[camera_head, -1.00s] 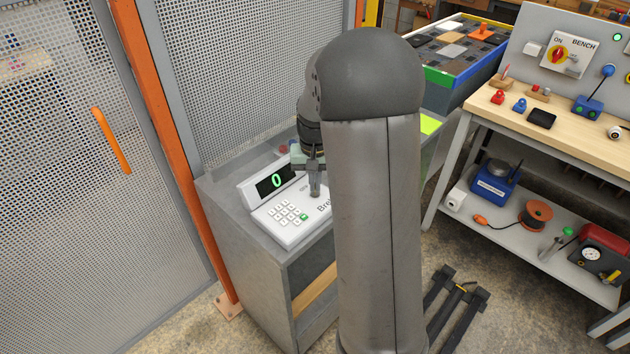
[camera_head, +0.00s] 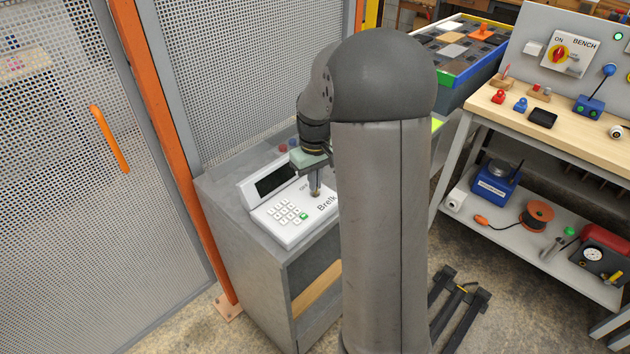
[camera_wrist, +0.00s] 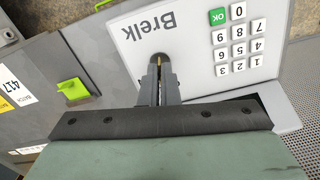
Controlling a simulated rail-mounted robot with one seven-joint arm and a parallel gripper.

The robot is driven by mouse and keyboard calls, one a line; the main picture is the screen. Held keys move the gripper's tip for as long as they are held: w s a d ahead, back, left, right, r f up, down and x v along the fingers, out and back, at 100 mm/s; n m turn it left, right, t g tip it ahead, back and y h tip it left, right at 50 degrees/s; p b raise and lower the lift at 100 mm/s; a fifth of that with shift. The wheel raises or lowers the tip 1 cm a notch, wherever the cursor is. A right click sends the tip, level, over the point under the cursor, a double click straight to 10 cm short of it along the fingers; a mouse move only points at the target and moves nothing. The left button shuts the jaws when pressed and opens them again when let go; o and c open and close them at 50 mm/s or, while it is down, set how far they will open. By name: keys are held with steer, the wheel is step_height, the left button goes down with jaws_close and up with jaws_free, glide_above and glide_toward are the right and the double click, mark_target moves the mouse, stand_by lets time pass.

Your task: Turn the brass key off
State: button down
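The brass key (camera_wrist: 159,62) sits in the white keypad console (camera_head: 272,225), beside its "Brelk" lettering. Only a thin brass strip of the key shows between my fingers in the wrist view; the rest is hidden. My gripper (camera_head: 315,190) points down at the console and its fingers are closed around the key; it also shows in the wrist view (camera_wrist: 158,72). The console's display (camera_head: 276,180) is dark. An "OFF" label (camera_head: 303,187) shows just left of my fingers.
The console stands on a grey cabinet (camera_head: 235,235) against a mesh fence (camera_head: 245,80). A green clip-like part (camera_wrist: 73,90) lies left of my gripper in the wrist view. A workbench (camera_head: 560,125) with switches stands at right.

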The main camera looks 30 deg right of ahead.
steer(key=shift+n, duration=1.1)
steer(key=c, duration=1.7)
jaws_free()
step_height(320, 180, up, 18)
steer(key=shift+f, duration=0.2)
steer(key=s+a+f+m, duration=0.1)
steer(key=s+a+f, duration=0.3)
steer(key=s, duration=0.4)
steer(key=s+a+f+m, duration=0.1)
steer(key=s+a+f, duration=0.3)
steer(key=s+a, duration=0.2)
steer(key=s+a+f+m, duration=0.1)
steer(key=s+a+f, duration=0.4)
steer(key=s, duration=0.4)
steer(key=shift+s, duration=0.4)
